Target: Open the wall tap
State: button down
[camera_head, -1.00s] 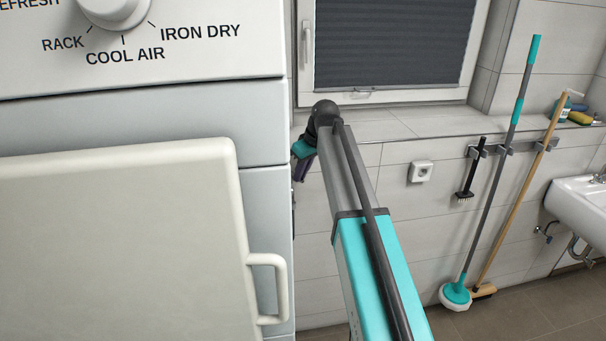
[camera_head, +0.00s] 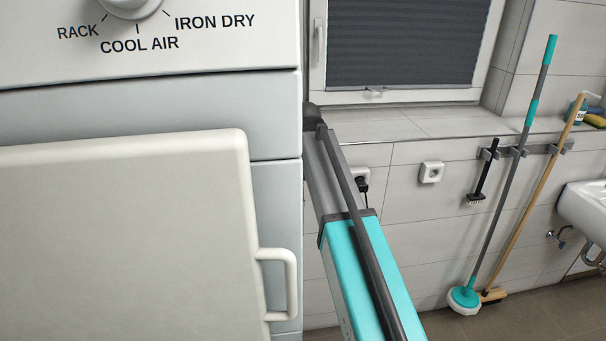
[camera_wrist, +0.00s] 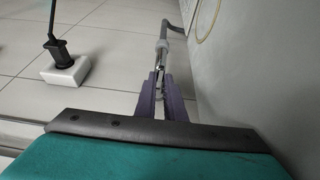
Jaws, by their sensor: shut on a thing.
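The wall tap (camera_wrist: 163,48) shows in the wrist view as a slim metal fitting near the upper middle, in front of the tiled wall. My gripper (camera_wrist: 162,88) has its two purple fingers close together around a thin metal part at the tap's near end, which looks like its handle. The fingers hide much of that part, so its exact turn is hard to tell. In the head view the tap and my gripper are hidden behind the dryer's right side.
The stacked dryer (camera_head: 205,105) fills the left of the head view, with a pale door (camera_head: 120,240) and handle (camera_head: 290,285). A plug in a white socket (camera_wrist: 65,70) is left of my gripper. Brushes, including a teal-handled one (camera_head: 490,200), hang at the right.

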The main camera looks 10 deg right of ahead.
dwell(0.4)
jog(key=c, duration=1.8)
grip_release()
jog(key=shift+c, duration=0.2)
jog(key=shift+r, duration=0.1)
jog(key=b+v, duration=0.3)
jog(key=v, duration=1)
jog(key=shift+s+r, duration=0.2)
jog(key=shift+r, duration=0.05)
jog(key=shift+s+a, duration=0.1)
